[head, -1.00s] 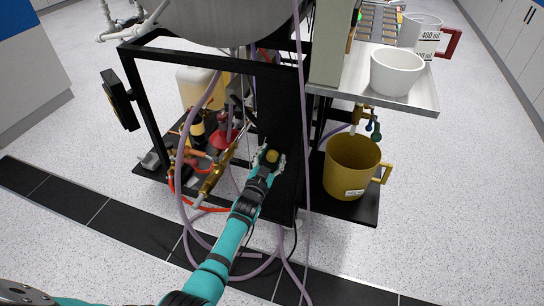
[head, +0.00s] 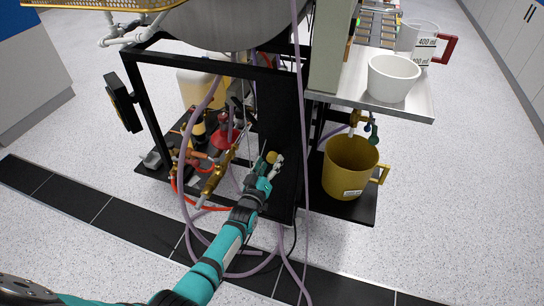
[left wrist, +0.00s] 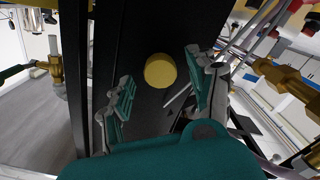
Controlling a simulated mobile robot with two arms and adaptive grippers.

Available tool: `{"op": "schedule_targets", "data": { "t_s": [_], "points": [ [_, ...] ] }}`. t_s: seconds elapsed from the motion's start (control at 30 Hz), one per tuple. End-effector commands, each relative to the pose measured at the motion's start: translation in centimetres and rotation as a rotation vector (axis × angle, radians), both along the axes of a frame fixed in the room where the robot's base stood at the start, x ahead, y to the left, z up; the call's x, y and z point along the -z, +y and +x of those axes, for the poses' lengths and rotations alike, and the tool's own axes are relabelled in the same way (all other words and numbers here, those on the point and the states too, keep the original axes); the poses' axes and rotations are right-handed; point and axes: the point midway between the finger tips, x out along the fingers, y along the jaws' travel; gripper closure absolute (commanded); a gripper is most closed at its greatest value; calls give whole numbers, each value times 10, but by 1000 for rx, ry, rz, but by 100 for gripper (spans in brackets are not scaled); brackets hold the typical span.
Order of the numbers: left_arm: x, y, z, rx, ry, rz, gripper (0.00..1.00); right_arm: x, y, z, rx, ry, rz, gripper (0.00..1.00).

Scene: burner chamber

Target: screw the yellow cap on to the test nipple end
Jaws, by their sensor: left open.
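The yellow cap (head: 272,157) is a small round knob shape in front of the black frame plate, low in the rig. In the left wrist view the yellow cap (left wrist: 160,70) shows as a plain disc. My left gripper (head: 269,163) is open at the cap. In the left wrist view the fingers of my left gripper (left wrist: 158,82) stand on either side of the cap, with visible gaps. A brass pipe assembly (head: 214,178) lies left of the gripper; I cannot tell which end is the test nipple. My right gripper is not in view.
Purple hoses (head: 181,190) loop around the arm and the rig. A black upright plate (head: 281,115) stands behind the gripper. A mustard jug (head: 350,170) stands to the right, under a shelf with a white bowl (head: 392,78). Open floor lies in front.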

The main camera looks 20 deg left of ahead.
Motion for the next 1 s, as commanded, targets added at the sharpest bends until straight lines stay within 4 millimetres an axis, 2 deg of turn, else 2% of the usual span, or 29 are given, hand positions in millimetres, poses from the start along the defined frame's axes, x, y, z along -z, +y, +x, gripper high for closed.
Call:
{"op": "schedule_targets", "data": {
  "t_s": [0.13,0.47,0.53,0.73,0.8,0.9,1.0],
  "points": [
    [1,0,0,0,6,-177,41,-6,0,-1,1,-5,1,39],
    [1,0,0,1,7,-227,41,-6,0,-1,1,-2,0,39],
    [2,0,0,1,10,-337,41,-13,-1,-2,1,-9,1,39],
    [3,0,0,1,26,-790,41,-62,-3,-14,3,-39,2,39],
    [6,-1,0,2,32,-986,41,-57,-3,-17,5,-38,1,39],
    [4,-1,0,1,39,-1171,41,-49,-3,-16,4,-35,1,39],
    [1,-1,0,0,41,-1238,41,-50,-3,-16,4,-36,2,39]
  ]
}}
